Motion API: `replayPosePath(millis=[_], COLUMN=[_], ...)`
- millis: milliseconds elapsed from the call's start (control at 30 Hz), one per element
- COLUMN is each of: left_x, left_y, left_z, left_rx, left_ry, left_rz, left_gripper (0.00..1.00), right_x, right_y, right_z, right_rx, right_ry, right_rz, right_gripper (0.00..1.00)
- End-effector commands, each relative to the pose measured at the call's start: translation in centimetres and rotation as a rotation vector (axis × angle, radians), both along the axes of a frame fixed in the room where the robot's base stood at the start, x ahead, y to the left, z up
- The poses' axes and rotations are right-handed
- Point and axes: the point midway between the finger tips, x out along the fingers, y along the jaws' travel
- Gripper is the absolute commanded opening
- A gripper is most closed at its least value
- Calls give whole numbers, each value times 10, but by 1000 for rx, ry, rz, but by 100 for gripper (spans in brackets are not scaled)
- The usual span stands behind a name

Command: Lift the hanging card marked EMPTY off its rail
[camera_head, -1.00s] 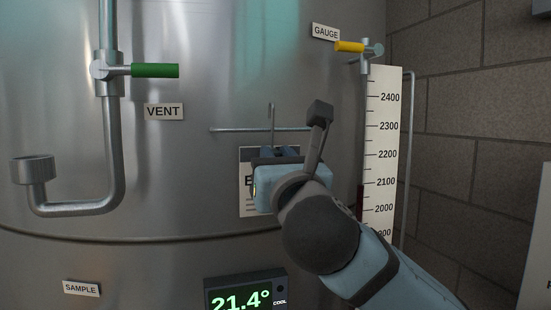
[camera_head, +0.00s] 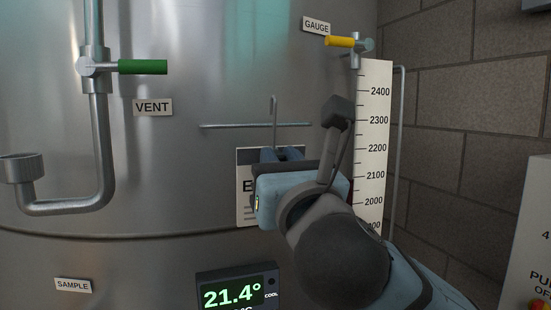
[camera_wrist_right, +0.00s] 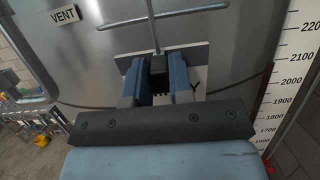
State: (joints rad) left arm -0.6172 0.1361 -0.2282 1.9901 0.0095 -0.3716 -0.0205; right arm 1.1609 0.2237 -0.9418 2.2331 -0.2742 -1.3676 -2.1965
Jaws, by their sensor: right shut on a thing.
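The card (camera_head: 244,210) is white with a dark top band. An "E" shows on it in the head view; my gripper hides most of the word. A thin wire hook (camera_head: 274,112) rises from it in front of the thin horizontal rail (camera_head: 225,126) on the tank. I cannot tell whether the hook still bears on the rail. My right gripper (camera_head: 282,154) is shut on the card at its upper middle. In the right wrist view, the fingers (camera_wrist_right: 159,68) close at the base of the hook, with the card (camera_wrist_right: 200,57) behind. My left gripper is not in view.
A gauge board (camera_head: 374,150) stands close right of my right arm. A lit display (camera_head: 236,290) sits below the card. A pipe with a green-handled valve (camera_head: 142,67) is at left, a yellow-handled valve (camera_head: 339,42) at upper right. A brick wall is at right.

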Motion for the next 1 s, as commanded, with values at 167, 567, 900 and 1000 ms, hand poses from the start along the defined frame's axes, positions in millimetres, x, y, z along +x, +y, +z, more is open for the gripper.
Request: replayPosePath(millis=[167,567,900,1000], left_x=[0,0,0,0], left_y=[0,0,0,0], left_z=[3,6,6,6], left_rx=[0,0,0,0], left_ry=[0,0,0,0], left_rz=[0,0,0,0], left_gripper=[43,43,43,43], right_x=[-11,-31,-32,-25], right_y=[-3,-10,-11,-16], right_z=[1,0,-1,-6], right_rx=[0,0,0,-1], right_ry=[0,0,1,3], right_rz=[0,1,-1,-16], right_gripper=[2,2,2,2])
